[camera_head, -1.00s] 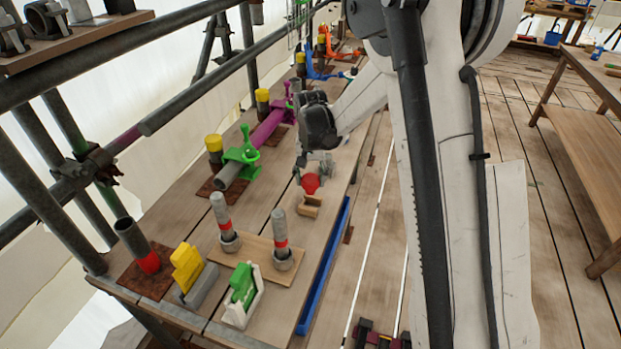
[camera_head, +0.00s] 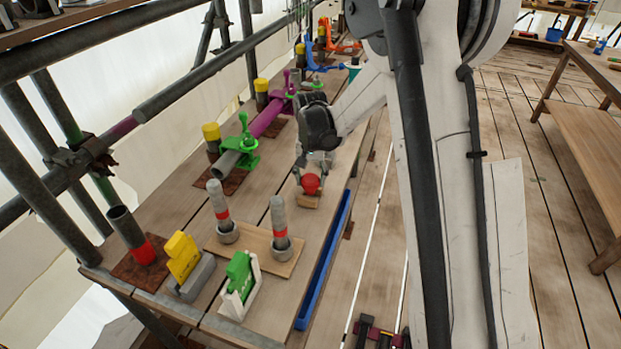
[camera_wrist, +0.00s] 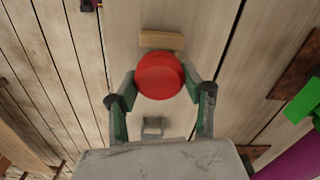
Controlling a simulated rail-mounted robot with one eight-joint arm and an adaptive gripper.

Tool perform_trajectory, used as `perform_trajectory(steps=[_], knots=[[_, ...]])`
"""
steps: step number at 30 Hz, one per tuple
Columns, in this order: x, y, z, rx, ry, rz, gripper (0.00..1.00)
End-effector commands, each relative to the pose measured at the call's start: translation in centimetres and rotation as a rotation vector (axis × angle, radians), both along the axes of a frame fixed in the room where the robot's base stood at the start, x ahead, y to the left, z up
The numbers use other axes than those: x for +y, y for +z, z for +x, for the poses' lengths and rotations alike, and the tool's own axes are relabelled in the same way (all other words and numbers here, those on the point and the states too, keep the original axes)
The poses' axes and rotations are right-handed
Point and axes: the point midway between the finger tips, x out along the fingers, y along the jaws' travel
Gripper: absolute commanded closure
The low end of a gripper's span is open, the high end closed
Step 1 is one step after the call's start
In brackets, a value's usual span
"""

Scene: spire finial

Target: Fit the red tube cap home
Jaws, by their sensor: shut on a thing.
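The red tube cap (camera_head: 310,184) is round and smooth. My gripper (camera_head: 311,180) is shut on it, with one finger at each side. In the wrist view the red cap (camera_wrist: 160,76) sits between the fingertips of my gripper (camera_wrist: 160,88). Whether the cap touches the bench cannot be told. A dark grey open tube (camera_head: 124,228) with a red band at its foot stands tilted on a brown plate at the near left, well apart from my gripper.
A small wooden block (camera_head: 308,202) lies just by the cap. Two grey pegs with red bands (camera_head: 219,205) stand on a wooden board. Yellow (camera_head: 182,256) and green (camera_head: 240,275) clips stand at the near end. A green clamp (camera_head: 243,148) holds a pipe left of my gripper.

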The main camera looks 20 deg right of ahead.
Motion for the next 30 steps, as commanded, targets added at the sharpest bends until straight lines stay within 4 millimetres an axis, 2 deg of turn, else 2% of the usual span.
perform_trajectory(steps=[15,28,29,30], knots=[[0.0,-2.3,0.0,0.0,0.0,0.0,0.74],[0.0,-2.5,0.0,0.0,0.0,0.0,0.74],[0.0,-2.5,0.0,0.0,0.0,0.0,0.54],[0.0,-2.5,0.0,0.0,0.0,0.0,0.48]])
